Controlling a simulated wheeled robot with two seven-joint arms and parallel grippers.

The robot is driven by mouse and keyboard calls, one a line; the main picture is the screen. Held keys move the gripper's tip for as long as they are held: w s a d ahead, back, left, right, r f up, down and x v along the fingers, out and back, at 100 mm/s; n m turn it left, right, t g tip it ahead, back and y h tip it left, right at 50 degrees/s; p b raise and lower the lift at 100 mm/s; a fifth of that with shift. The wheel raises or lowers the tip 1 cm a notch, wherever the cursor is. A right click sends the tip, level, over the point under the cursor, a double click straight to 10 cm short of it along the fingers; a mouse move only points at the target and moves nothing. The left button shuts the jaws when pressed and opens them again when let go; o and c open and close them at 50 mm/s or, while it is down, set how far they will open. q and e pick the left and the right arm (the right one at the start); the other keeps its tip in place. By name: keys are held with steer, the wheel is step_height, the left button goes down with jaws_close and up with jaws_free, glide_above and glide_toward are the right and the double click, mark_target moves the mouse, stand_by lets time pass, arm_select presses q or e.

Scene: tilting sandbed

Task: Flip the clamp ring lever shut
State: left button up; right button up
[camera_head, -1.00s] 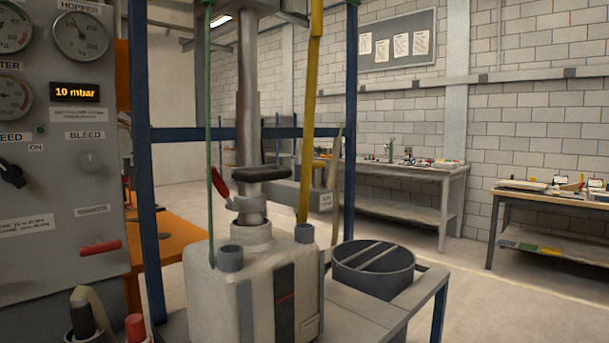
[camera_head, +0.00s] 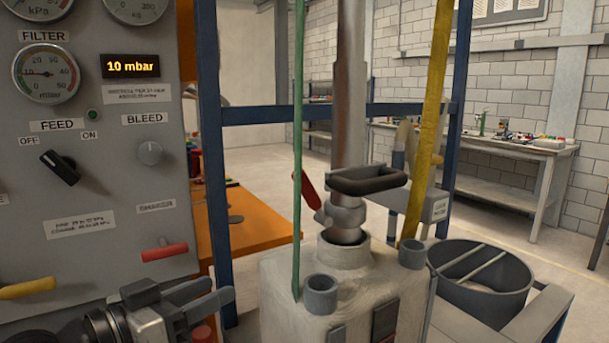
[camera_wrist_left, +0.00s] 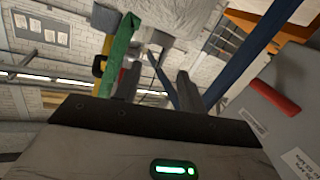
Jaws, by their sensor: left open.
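The clamp ring (camera_head: 345,216) is a grey collar around the foot of the steel pipe, just above the neck of the pale bag. Its red lever (camera_head: 309,191) sticks up and out on the left side, tilted away from the pipe, standing off the ring. My left gripper (camera_head: 222,291) is at the lower left of the head view, in front of the panel, open and empty, well apart from the lever. Its fingers also show in the left wrist view (camera_wrist_left: 155,85), with no object between them. My right gripper is out of view.
A green strap (camera_head: 298,150) hangs just left of the lever, and a yellow strap (camera_head: 427,130) hangs right of the pipe. A black loop handle (camera_head: 368,181) juts out above the ring. Blue frame posts (camera_head: 211,150) flank the bag. The gauge panel (camera_head: 100,190) stands left.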

arm_select(q)
step_height(320, 180, up, 12)
steer(key=s+f+m+g+h, duration=0.1)
steer(key=s+m+h, duration=0.1)
steer(key=s+m, duration=0.1)
steer(key=p, duration=0.5)
glide_toward(301, 191)
steer(key=x, duration=0.8)
steer(key=shift+w+r, duration=0.1)
steer(key=shift+w, duration=0.05)
steer(key=shift+x, duration=0.8)
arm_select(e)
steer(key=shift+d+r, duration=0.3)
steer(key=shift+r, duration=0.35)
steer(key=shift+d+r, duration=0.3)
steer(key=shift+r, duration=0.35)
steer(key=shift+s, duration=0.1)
arm_select(q)
jaws_close()
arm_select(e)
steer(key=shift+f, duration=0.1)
